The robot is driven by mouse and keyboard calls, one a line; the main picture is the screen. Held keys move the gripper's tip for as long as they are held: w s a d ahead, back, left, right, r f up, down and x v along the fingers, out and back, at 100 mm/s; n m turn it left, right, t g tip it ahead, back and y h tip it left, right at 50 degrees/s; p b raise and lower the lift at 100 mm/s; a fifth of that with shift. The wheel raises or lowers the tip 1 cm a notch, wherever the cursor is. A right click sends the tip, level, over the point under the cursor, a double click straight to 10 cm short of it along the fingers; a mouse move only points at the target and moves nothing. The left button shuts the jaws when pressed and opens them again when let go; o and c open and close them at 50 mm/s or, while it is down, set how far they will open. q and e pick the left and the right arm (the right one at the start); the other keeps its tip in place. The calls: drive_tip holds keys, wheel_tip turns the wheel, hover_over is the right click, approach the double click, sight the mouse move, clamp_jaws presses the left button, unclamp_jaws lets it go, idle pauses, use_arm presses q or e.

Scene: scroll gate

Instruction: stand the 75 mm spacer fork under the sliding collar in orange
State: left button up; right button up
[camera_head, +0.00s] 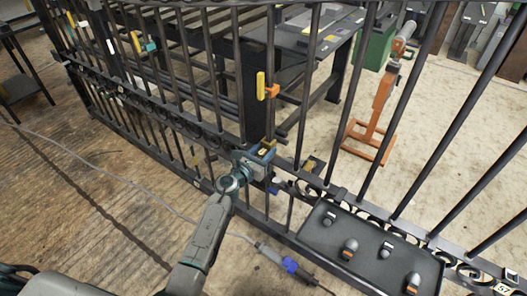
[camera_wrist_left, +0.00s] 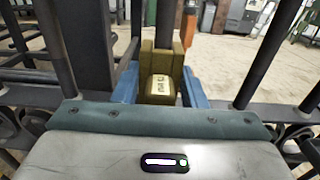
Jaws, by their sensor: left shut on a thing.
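My left gripper (camera_head: 262,158) is shut on an olive-yellow fork (camera_wrist_left: 160,88), which also shows small in the head view (camera_head: 266,147). In the left wrist view the blue fingers stand on both sides of it, and a pale label faces the camera, too blurred to read surely. The fork is upright at the gate's lower rail, close to a vertical bar. I cannot tell whether it straddles the bar. The orange collar (camera_head: 271,91) is on a bar above the gripper, beside a yellow tab (camera_head: 260,84). My right gripper is not in view.
A dark tray (camera_head: 320,240) with several grey knobs is at the lower right of the gate. Gate bars stand close around the gripper. An orange stand (camera_head: 371,120) is behind the gate.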

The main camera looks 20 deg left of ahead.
use_arm(q)
drive_tip(key=shift+d, duration=0.1)
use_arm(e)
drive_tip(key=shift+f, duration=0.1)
use_arm(q)
drive_tip(key=o, duration=1.2)
drive_tip(key=shift+w+d+f, duration=0.1)
drive_tip(key=shift+w+f, duration=0.05)
drive_tip(key=shift+w, duration=0.05)
drive_tip(key=shift+o, duration=0.2)
drive_tip(key=shift+f, duration=0.15)
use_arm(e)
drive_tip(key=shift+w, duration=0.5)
use_arm(q)
drive_tip(key=shift+s, duration=0.1)
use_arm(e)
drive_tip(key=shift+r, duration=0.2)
